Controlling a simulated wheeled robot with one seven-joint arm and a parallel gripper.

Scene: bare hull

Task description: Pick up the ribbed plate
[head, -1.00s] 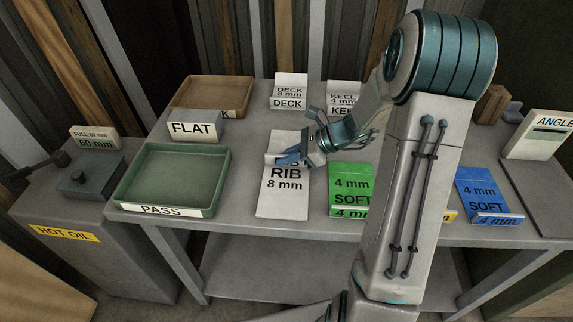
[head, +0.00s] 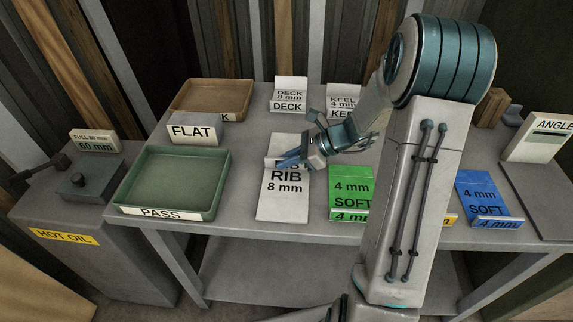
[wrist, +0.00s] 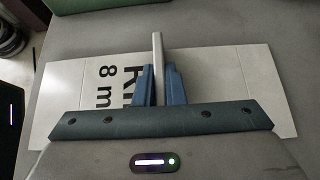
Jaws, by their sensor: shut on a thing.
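The ribbed plate (head: 280,207) is a flat white plate marked "RIB 8 mm", lying near the front edge of the table. It also shows in the wrist view (wrist: 222,75), where a pale upright rib (wrist: 158,50) stands across its middle. My gripper (head: 291,159) is over the back part of the plate. In the wrist view its blue fingers (wrist: 159,86) are on either side of the rib and shut on it. The gripper hides part of the lettering. I see no clear gap between plate and table.
A green tray (head: 125,192) marked PASS stands to the left, a brown tray (head: 245,97) behind it. Green SOFT (head: 352,182) and blue SOFT (head: 480,190) pieces lie to the right. DECK (head: 290,90) and KEEL (head: 341,92) pieces stand behind. A hot-oil unit (head: 75,225) is at far left.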

